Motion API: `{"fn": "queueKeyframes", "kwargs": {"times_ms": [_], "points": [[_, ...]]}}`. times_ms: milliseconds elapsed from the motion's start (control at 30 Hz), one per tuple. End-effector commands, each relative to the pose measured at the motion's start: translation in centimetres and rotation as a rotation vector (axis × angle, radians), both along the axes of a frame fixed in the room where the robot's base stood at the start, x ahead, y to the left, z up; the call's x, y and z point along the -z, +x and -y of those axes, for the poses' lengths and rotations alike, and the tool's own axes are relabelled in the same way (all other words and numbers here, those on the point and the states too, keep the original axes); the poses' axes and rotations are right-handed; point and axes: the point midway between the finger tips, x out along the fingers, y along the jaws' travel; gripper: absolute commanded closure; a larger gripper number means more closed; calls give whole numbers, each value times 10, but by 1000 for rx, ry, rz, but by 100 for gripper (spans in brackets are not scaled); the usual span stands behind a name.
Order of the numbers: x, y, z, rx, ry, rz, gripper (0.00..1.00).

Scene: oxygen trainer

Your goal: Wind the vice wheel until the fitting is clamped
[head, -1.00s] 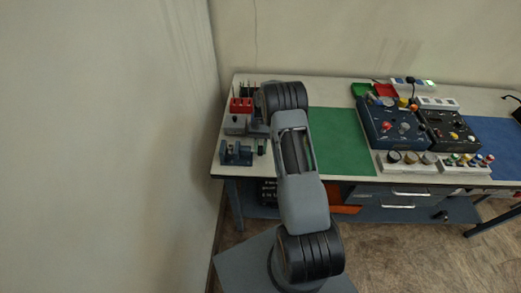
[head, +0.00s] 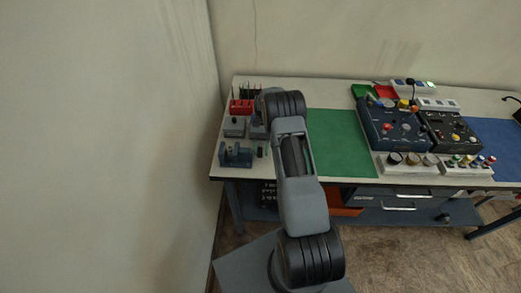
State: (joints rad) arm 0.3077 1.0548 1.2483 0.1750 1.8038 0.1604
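A small blue vice (head: 236,155) stands at the front left corner of the workbench. Its wheel and any fitting between its jaws are too small to make out in the head view. My arm reaches over the left part of the bench, just right of the vice. My gripper is hidden behind my own arm links, so its fingers and what they touch do not show.
Grey blocks (head: 234,127) and a red rack (head: 241,106) stand behind the vice. A bare green mat (head: 341,140) lies right of my arm. A blue control panel (head: 392,125) and a row of knobs (head: 409,161) stand farther right. A wall rises close on the left.

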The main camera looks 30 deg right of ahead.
Motion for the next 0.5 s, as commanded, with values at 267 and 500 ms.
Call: {"fn": "queueKeyframes", "kwargs": {"times_ms": [267,500], "points": [[0,1,-2,-4,0,1,68],[-6,1,-2,-3,1,4,68]]}}
